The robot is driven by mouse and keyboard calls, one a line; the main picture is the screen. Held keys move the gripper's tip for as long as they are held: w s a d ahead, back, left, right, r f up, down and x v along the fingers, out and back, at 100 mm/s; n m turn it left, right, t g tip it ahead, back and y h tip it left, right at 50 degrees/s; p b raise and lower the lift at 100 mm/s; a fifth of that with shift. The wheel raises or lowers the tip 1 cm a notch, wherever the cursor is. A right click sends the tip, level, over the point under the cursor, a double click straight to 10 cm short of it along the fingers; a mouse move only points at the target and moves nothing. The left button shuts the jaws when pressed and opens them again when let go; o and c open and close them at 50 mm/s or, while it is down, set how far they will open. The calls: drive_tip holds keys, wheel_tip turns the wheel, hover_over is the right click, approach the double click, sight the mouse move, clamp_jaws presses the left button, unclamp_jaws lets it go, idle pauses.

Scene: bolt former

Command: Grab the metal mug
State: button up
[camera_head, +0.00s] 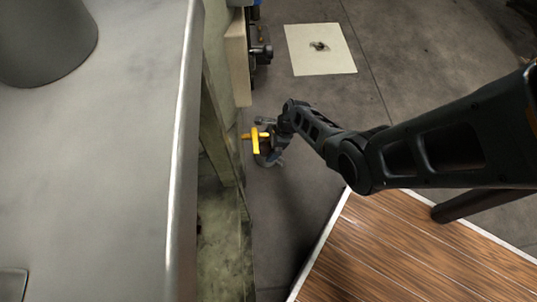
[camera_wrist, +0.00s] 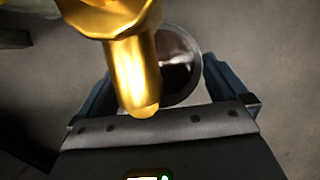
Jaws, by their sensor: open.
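In the wrist view, the round opening of the metal mug (camera_wrist: 189,82) has a thin grey rim and a dark, reddish, shiny inside. It lies between the blue fingers of my gripper (camera_wrist: 160,72), which is open. A gold fixture (camera_wrist: 130,60) with a faceted collar and a rounded end hangs in front and hides the mug's left part. Whether the fingers touch the mug, I cannot tell. In the head view, my gripper (camera_head: 268,150) is small at the end of the arm, beside the yellow fixture (camera_head: 256,140). The mug is not clear there.
A large grey metal surface (camera_head: 110,150) fills the left, with a dark cylinder (camera_head: 45,40) on it. Its worn greenish side (camera_head: 222,140) is close to my gripper. A wooden-topped surface (camera_head: 410,250) is at lower right. A pale square (camera_head: 320,50) lies on the grey floor.

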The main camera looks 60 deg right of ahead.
drive_tip(key=c, duration=1.3)
drive_tip(key=shift+r, duration=0.1)
drive_tip(key=shift+r, duration=0.1)
